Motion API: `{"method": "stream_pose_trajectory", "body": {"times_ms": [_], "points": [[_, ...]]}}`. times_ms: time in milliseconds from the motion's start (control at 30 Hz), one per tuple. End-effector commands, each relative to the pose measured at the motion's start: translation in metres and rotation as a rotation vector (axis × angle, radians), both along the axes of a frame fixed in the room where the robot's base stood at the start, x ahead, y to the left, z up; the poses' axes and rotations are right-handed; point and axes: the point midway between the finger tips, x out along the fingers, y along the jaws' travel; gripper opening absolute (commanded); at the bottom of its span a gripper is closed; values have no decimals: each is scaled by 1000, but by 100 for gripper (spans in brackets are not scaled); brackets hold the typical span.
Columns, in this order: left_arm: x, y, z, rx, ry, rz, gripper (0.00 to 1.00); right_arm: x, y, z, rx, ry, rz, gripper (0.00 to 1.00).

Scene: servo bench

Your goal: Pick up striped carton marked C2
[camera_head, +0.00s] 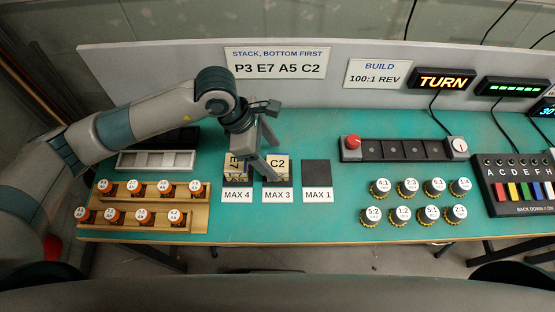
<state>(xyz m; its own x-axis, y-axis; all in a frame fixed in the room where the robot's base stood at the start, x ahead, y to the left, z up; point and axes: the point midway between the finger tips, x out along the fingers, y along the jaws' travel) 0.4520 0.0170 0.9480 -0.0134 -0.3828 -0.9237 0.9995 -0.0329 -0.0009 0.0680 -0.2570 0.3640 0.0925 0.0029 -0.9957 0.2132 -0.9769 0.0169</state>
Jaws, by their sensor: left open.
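The carton marked C2 (278,162) stands on the dark pad behind the MAX 3 label. Its pale top with the C2 mark faces up; I cannot make out stripes on it. A carton marked E7 (236,162) stands to its left on the MAX 4 pad, its mark turned sideways. My left gripper (267,158) comes down over the gap between the two cartons, open. Its fingers overlap the left edge of C2 in the picture, and I cannot tell whether they touch it. The gripper hides part of E7. My right gripper is out of view.
The MAX 1 pad (317,173) is empty. A sign (278,64) reads stack, bottom first, P3 E7 A5 C2. Wooden racks (190,222) with small capped items stand front left, a grey tray (157,160) behind them. Several capped gears (408,186) and a black fixture (399,149) lie right.

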Motion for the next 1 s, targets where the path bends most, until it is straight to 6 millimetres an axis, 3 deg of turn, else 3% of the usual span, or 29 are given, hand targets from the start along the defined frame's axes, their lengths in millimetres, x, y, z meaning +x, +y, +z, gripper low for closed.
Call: {"method": "stream_pose_trajectory", "body": {"times_ms": [33,267,733,900,1000], "points": [[0,-2,-2,1,2,0,66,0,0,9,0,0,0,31],[0,-9,-22,0,0,-1,66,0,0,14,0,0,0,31],[0,-9,-23,0,0,-1,66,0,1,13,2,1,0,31],[0,-9,-23,0,0,-1,25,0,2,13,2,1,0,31],[0,-9,-23,-1,-1,-1,21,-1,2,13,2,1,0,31]]}}
